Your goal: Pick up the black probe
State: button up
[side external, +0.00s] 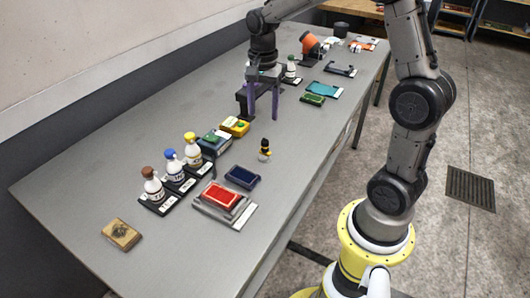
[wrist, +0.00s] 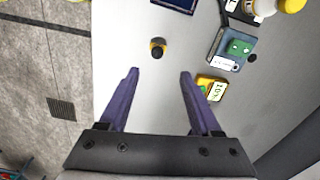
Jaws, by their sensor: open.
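A small upright piece with a black top and a yellow band (side external: 264,150) stands alone on the grey table, right of the yellow meter; it is the likeliest black probe, but I cannot tell for sure. In the wrist view its dark top (wrist: 157,52) shows ahead of the fingertips, roughly centred between them. My gripper (side external: 262,118) has two purple fingers pointing down, open with nothing between them. It is above the table, farther back than the small piece and apart from it. In the wrist view the open fingers (wrist: 159,71) show from behind.
A yellow meter (side external: 235,126) and a blue-grey box with a green top (side external: 215,141) stand left of the small piece. Capped bottles (side external: 173,167), a dark blue pad (side external: 242,177) and a red block on a tray (side external: 246,216) are nearer. Bare table surrounds the piece.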

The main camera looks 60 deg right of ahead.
aim_at(265, 141)
notch_tip(265, 141, down, 6)
jog(key=shift+f, duration=0.1)
jog(key=shift+s+a+f, duration=0.1)
jog(key=shift+s+f, duration=0.05)
jog(key=shift+f, duration=1.15)
jog(key=shift+s+f, duration=0.1)
jog(key=shift+f, duration=1.2)
jog(key=shift+c, duration=0.2)
grip_shut()
